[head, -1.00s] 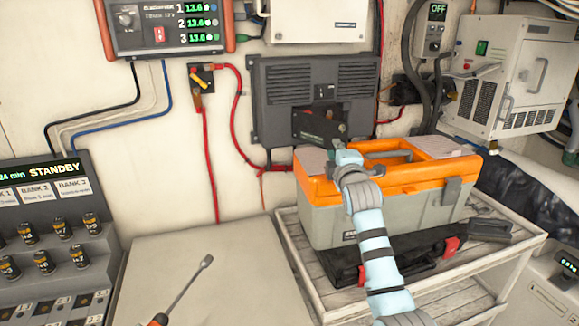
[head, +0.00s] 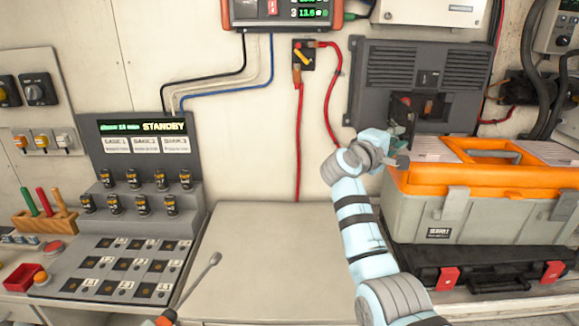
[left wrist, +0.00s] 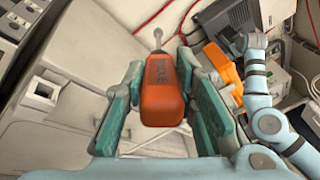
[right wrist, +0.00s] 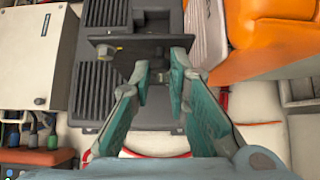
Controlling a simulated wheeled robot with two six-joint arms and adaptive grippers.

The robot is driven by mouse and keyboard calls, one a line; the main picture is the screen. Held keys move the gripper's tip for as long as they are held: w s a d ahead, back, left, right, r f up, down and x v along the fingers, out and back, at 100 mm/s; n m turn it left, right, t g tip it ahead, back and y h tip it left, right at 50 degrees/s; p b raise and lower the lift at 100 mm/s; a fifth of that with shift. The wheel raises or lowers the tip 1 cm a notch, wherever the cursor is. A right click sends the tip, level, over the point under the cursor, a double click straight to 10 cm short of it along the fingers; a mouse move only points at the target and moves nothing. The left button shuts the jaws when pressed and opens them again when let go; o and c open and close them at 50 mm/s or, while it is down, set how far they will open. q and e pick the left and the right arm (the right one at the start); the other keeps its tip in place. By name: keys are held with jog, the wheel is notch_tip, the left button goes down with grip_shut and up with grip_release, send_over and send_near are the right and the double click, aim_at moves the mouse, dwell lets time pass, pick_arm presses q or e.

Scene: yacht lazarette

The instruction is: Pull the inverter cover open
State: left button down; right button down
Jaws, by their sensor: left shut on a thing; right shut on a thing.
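The inverter (head: 375,82) is a dark grey louvred box on the wall. Its cover (head: 402,108) is a dark plate at the lower middle, standing out from the box at an angle, with a recess showing red and orange parts beside it. In the right wrist view the cover (right wrist: 125,50) is a flat plate with a brass-coloured bolt. My right gripper (right wrist: 160,68) is shut on the cover's near edge; it also shows in the head view (head: 388,158).
An orange and grey toolbox (head: 440,215) stands right of my right forearm, close to it. A black case (head: 480,272) lies below it. A battery panel (head: 125,265) stands at the left.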

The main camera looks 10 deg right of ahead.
pick_arm(q)
jog(key=shift+w, duration=0.1)
pick_arm(e)
jog(key=shift+d+r, duration=0.15)
jog(key=shift+r, duration=0.4)
jog(key=c, duration=1.9)
grip_release()
jog(key=shift+w, duration=0.1)
pick_arm(q)
jog(key=shift+w+d, duration=0.1)
jog(key=shift+w, duration=0.05)
pick_arm(e)
jog(key=o, duration=0.3)
jog(key=shift+w+f, duration=0.15)
pick_arm(q)
jog(key=shift+w+f, duration=0.1)
jog(key=shift+w, duration=0.2)
pick_arm(e)
jog(key=shift+o, duration=0.3)
jog(key=shift+w+f, duration=0.35)
jog(key=shift+f, duration=0.05)
pick_arm(q)
jog(key=shift+s, duration=0.25)
pick_arm(e)
jog(key=v, duration=1.2)
